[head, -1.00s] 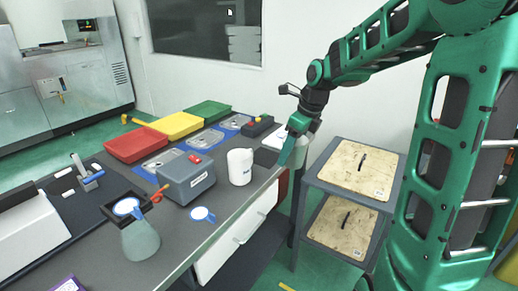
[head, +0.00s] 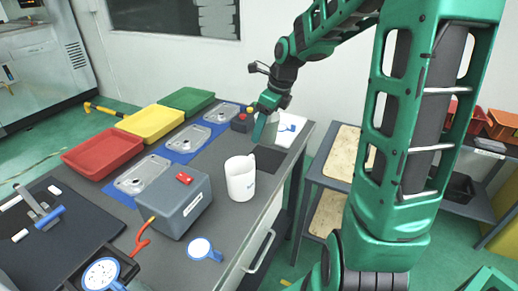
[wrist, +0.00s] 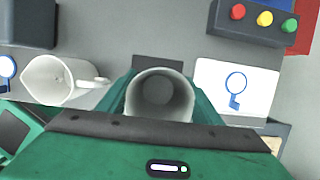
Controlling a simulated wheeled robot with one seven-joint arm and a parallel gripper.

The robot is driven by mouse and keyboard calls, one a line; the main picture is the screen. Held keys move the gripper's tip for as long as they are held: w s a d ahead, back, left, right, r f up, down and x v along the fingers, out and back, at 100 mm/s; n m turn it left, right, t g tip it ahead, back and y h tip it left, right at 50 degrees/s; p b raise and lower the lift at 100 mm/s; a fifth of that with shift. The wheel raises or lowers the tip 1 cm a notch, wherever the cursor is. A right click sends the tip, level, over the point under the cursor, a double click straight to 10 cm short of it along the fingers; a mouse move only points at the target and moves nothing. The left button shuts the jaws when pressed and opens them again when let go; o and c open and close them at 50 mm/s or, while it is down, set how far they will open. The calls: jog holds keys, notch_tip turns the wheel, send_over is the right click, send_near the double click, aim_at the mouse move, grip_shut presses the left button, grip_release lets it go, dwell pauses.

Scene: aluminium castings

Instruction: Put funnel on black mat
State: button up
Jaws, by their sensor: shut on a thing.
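My gripper (head: 265,117) is over the far right end of the grey workbench. In the wrist view the gripper (wrist: 160,108) is shut on a pale, round-mouthed thing, taken to be the funnel (wrist: 160,90), seen from above with its mouth open toward the camera. In the head view the funnel is mostly hidden by the green fingers. A small black mat (head: 267,162) lies on the bench near its right edge, close below my gripper. It also shows as a dark patch (wrist: 158,64) just beyond the funnel. I cannot tell the funnel's height above the bench.
A white jug (head: 241,180) stands left of the mat. A white card with a blue symbol (head: 290,129) lies right of my gripper. A button box (head: 242,121) is behind the jug. A grey box (head: 181,203) and coloured trays (head: 150,122) stand further left.

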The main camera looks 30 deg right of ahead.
jog(key=shift+a+f, duration=0.15)
jog(key=shift+f, duration=3.4)
jog(key=o, duration=1.1)
jog(key=shift+f, duration=0.1)
jog(key=shift+w, duration=0.1)
jog(key=v, duration=1.2)
jog(key=s+f+n+g, duration=0.1)
jog(key=s+n, duration=0.6)
jog(key=s, duration=0.2)
jog(key=s+d+f+n+g+h, duration=0.1)
jog(key=s+n, duration=0.7)
jog(key=s, duration=0.1)
jog(key=s+f+n+g, duration=0.1)
jog(key=s+f+n, duration=0.1)
jog(key=s+n, duration=0.6)
jog(key=shift+s+d+h, duration=0.3)
jog(key=shift+s, duration=0.6)
